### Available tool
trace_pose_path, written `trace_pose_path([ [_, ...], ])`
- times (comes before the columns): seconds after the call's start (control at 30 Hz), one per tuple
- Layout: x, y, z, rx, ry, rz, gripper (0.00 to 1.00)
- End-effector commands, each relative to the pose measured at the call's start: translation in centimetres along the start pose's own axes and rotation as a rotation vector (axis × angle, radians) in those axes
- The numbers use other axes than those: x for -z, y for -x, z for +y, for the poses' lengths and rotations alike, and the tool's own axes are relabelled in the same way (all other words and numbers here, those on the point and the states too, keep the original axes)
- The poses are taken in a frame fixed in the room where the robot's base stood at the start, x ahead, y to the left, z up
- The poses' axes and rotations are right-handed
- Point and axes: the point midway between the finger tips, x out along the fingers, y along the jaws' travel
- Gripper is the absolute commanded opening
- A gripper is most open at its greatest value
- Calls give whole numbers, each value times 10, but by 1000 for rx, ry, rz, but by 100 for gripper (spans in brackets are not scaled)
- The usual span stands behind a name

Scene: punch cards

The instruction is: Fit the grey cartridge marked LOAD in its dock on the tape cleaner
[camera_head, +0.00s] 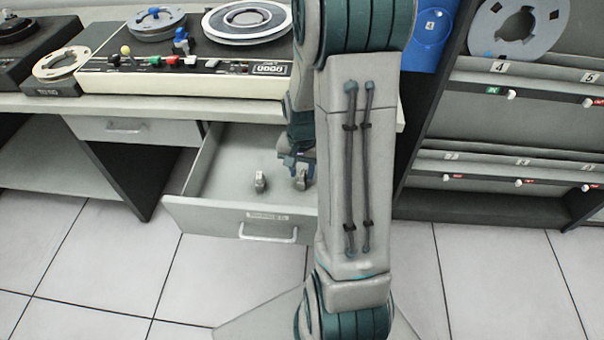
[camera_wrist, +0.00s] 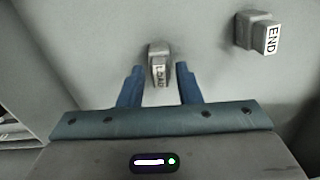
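The grey cartridge marked LOAD (camera_wrist: 159,55) stands in the open drawer, between the tips of my two blue fingers in the wrist view. My gripper (camera_wrist: 158,72) is open, with a small gap on each side of the cartridge. In the head view, my gripper (camera_head: 300,160) is low in the drawer, partly hidden by my arm, and a grey cartridge (camera_head: 302,181) shows just below it. A long pale console with reels (camera_head: 190,83) is on the desk and looks like the tape cleaner. I cannot make out its dock.
The open drawer (camera_head: 215,218) has walls around the cartridges. The desk edge (camera_head: 40,103) is above it. A shelf rack (camera_head: 500,212) stands at the right.

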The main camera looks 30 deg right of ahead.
Motion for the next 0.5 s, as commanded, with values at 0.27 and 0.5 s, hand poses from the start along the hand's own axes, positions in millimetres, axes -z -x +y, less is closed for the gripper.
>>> trace_pose_path([
  [0.27,0,0,0,0,0,0,0],
  [0.5,0,4,0,0,0,1,0],
])
